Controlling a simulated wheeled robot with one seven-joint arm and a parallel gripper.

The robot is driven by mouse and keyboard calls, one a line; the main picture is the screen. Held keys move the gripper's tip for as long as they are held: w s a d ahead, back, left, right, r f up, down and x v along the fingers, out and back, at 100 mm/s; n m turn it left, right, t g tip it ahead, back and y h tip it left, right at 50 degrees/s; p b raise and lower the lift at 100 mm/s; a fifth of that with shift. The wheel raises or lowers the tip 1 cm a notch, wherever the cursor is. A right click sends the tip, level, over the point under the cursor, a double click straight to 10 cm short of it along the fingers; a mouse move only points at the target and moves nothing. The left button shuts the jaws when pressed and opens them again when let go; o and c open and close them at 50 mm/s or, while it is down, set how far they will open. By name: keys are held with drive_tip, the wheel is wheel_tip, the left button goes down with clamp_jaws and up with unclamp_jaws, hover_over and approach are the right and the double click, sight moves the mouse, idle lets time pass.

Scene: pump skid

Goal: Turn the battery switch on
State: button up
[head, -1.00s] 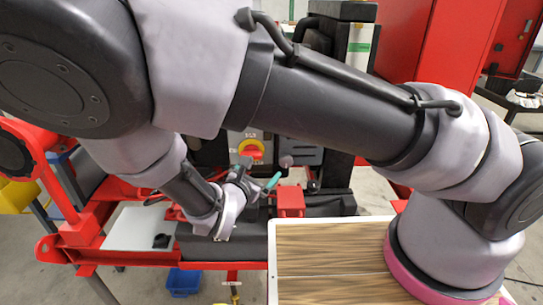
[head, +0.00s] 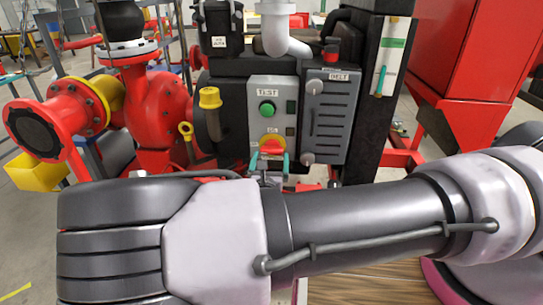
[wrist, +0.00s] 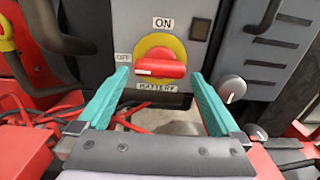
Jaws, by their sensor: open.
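The battery switch (wrist: 160,66) is a red handle on a round yellow plate, low on a grey panel (head: 269,92). In the wrist view its handle lies level, with the white end pointing left toward the OFF label (wrist: 123,57). The ON label (wrist: 163,23) is above it and a BATTERY label (wrist: 157,86) is below. In the head view the switch (head: 270,145) shows just above my arm. My gripper (wrist: 164,82) is open, its teal fingers on either side of the handle in the picture. I cannot tell whether they touch it.
A green TEST button (head: 267,108) is above the switch. A grey vented BELT cover (head: 330,115) with knobs is to the right.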

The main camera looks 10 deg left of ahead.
drive_tip(key=shift+w+a, duration=0.1)
drive_tip(key=shift+w, duration=0.85)
drive_tip(key=shift+c, duration=0.3)
drive_tip(key=c, duration=1)
